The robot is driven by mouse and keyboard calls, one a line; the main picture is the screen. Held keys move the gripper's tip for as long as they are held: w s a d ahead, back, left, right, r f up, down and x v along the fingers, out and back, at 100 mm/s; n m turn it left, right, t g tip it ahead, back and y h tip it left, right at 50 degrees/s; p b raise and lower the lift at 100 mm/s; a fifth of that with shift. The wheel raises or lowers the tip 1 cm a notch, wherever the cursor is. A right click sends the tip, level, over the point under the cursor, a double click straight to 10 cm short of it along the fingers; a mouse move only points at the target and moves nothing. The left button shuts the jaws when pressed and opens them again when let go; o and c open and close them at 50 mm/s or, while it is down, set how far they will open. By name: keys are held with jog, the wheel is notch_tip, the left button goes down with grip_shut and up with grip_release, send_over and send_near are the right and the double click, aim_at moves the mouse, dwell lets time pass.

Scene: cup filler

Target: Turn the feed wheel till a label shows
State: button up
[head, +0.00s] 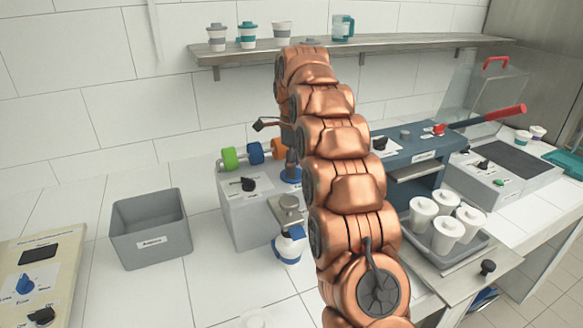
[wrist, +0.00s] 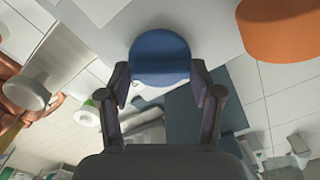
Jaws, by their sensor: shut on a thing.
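In the wrist view a round blue wheel (wrist: 160,52) sits between the two dark fingers of my gripper (wrist: 161,76). The fingers are shut on its sides. In the head view the blue wheel (head: 291,176) shows low beside my copper arm, which hides most of my gripper. I cannot tell how far the wheel is turned, and no label coming out is visible in either view.
An orange cylinder (wrist: 280,28) is close to the right in the wrist view. Green (head: 230,158) and blue (head: 256,153) rollers stand left of my arm. A grey bin (head: 150,228) is at left, a tray of white cups (head: 447,223) at right, and a shelf (head: 380,46) above.

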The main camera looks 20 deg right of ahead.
jog(key=shift+m, duration=0.5)
jog(key=o, duration=1.1)
jog(key=shift+o, duration=0.2)
jog(key=shift+r, duration=0.15)
